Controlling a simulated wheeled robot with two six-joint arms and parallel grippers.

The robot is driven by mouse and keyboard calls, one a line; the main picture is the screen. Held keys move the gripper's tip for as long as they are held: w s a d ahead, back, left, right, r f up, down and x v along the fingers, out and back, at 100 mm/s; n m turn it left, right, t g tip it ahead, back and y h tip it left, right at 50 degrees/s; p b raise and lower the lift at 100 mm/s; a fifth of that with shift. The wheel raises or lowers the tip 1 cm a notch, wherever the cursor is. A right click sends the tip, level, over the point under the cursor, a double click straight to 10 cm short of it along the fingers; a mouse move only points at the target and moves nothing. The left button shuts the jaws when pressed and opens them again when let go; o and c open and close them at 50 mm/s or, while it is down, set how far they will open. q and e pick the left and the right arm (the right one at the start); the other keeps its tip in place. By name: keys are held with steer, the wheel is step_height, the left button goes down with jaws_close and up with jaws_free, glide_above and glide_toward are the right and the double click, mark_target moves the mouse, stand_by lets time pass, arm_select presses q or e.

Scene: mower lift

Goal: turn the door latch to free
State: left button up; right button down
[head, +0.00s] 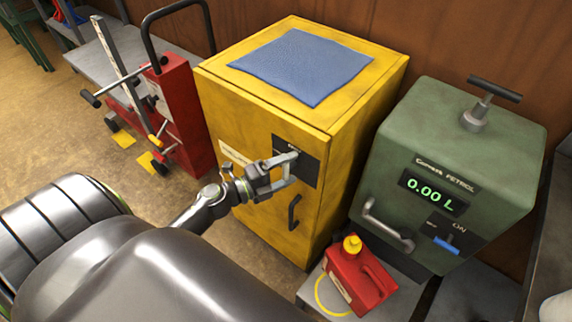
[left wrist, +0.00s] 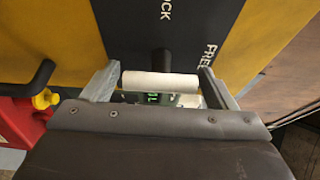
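A yellow cabinet (head: 245,120) has a dark latch plate (head: 315,166) on its door. In the left wrist view the plate (left wrist: 205,25) carries the words LOCK and FREE. A pale, bar-shaped latch handle (left wrist: 160,82) on a dark stem stands in front of the plate. I cannot tell which word it points to. My left gripper (head: 291,170) is at the plate. In the left wrist view its fingers (left wrist: 160,86) stand apart at the two ends of the handle, with little or no gap. Contact is unclear. My right gripper is not in view.
Below the latch is a dark door pull (head: 294,212). A blue cloth (head: 302,66) lies on the cabinet. A green petrol dispenser (head: 490,150) and a red fuel can (head: 358,277) stand at the right. A red lift (head: 180,115) stands at the left, with open floor before it.

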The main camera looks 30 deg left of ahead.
arm_select(q)
steer(key=o, duration=0.3)
steer(key=shift+o, duration=0.2)
steer(key=shift+s+a+f, duration=0.1)
steer(key=shift+s, duration=0.15)
steer(key=b+v, duration=0.3)
steer(key=v, duration=1.4)
